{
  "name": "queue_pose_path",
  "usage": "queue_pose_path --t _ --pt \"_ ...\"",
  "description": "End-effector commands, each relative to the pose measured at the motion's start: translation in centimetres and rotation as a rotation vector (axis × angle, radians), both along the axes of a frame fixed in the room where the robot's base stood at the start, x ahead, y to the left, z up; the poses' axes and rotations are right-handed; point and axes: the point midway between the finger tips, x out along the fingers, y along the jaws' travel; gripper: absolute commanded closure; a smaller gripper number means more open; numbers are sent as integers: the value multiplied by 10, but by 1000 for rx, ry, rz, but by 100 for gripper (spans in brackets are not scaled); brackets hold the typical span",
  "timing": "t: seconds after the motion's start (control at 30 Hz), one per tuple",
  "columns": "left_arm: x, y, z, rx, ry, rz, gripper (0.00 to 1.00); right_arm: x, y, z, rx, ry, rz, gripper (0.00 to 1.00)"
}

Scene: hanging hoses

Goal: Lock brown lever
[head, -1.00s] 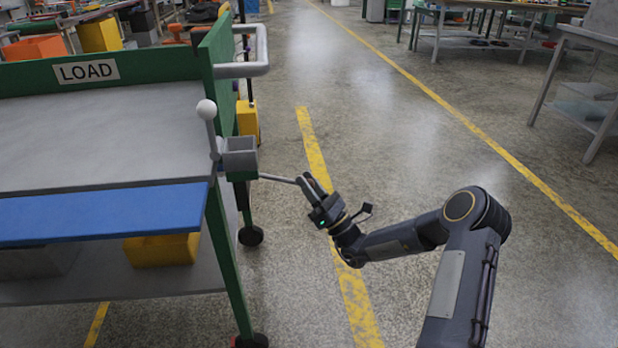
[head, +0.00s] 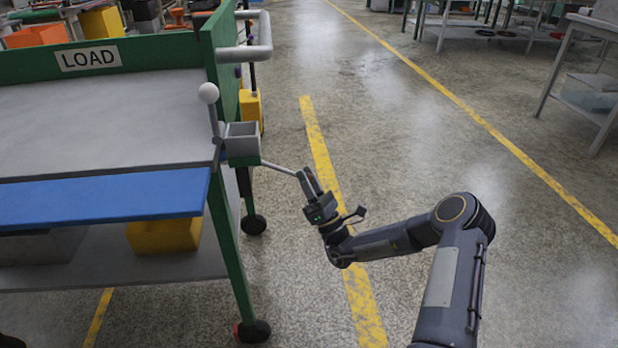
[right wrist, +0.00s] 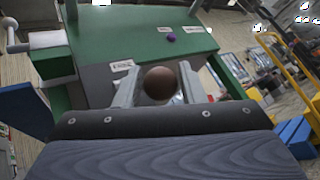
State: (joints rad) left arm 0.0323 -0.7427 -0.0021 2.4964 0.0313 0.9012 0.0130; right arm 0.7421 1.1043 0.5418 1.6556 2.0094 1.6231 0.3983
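The brown lever shows as a round brown knob (right wrist: 160,83) in the right wrist view, between the two fingers of my right gripper (right wrist: 162,88). The fingers stand apart, with narrow gaps visible beside the knob, so the gripper looks open around it. In the head view the thin grey lever rod (head: 280,168) runs from the grey box on the cart's corner to my right gripper (head: 309,181). The knob is not clearly visible there. A second lever with a white ball (head: 208,93) stands upright beside the box. My left gripper is not in view.
The green cart (head: 232,265) with a LOAD sign (head: 89,58), a blue edge panel (head: 110,200) and a grey handle (head: 262,45) stands at left. Workbenches stand far right.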

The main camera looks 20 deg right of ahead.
Motion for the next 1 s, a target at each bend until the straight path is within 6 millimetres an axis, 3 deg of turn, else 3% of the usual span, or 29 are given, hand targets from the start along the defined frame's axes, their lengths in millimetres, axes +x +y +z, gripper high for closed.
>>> queue_pose_path --t 0.1,0.47,1.0 --pt "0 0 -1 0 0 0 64 0 4 -6 -6 15 9 50" --pt "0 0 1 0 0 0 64 -1 1 -5 -5 9 3 50" --pt "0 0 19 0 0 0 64 -48 -13 -59 -4 11 7 50"
